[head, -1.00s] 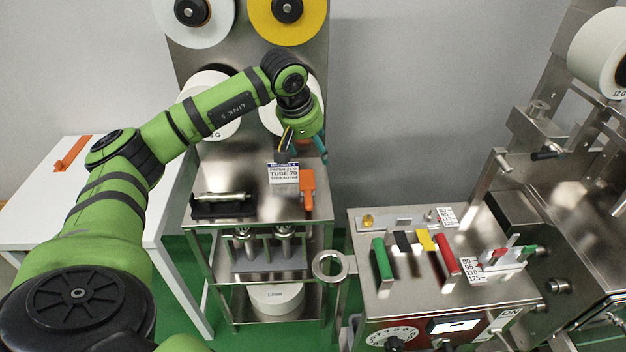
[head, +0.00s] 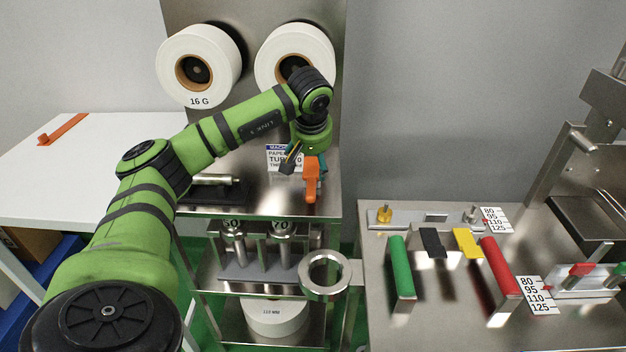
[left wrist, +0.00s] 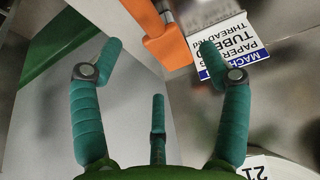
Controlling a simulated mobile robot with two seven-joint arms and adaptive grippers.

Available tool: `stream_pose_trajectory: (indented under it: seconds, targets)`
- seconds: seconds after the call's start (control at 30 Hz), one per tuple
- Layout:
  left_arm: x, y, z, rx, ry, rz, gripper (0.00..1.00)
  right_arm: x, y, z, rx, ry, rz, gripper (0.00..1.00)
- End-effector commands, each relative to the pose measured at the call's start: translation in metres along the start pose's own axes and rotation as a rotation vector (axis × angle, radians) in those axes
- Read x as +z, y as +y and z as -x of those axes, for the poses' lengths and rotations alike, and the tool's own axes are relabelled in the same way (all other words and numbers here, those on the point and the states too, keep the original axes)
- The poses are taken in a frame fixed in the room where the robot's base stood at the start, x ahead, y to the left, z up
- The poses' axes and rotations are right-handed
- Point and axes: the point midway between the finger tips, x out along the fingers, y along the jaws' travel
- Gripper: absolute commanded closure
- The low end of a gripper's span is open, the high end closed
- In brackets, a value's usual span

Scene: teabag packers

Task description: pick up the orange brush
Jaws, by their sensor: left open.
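The orange brush (head: 312,184) lies on the steel shelf top, right of the middle, in the head view. It also shows in the left wrist view (left wrist: 166,40) at the top, beyond the fingertips. My left gripper (head: 300,162) is over the far end of the brush in the head view and partly covers it. In the left wrist view my left gripper (left wrist: 158,62) has its teal fingers spread, with nothing between them. Whether a finger touches the brush cannot be told. My right gripper is not in view.
A printed sign (head: 284,157) stands just behind the brush. A dark tray with a metal rod (head: 214,190) lies left of it. A white table (head: 110,160) with another orange item (head: 62,130) is at left. A steel machine with coloured bars (head: 402,270) is at right.

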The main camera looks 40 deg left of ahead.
Motion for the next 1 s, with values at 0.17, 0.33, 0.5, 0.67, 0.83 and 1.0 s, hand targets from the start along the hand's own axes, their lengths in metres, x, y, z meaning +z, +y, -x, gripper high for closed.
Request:
stream_pose_trajectory:
  seconds: [0.17,0.33,0.5,0.67,0.83,1.0]
  targets:
    - [0.002,-0.002,-0.020,-0.004,-0.004,0.000,0.24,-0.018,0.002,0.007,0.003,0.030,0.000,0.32]
    - [0.003,-0.003,-0.046,-0.002,-0.004,0.000,0.24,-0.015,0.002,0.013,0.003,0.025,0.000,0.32]
    - [0.003,-0.003,-0.058,0.000,-0.001,0.000,0.24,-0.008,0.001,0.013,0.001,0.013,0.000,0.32]
    - [0.003,-0.003,-0.059,0.000,-0.001,-0.001,0.24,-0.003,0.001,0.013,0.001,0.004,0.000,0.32]
    - [0.003,-0.003,-0.058,0.000,-0.001,-0.001,0.76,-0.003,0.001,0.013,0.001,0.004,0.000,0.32]
    - [0.004,-0.003,-0.059,-0.003,-0.005,-0.002,0.87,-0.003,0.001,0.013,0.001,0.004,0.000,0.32]
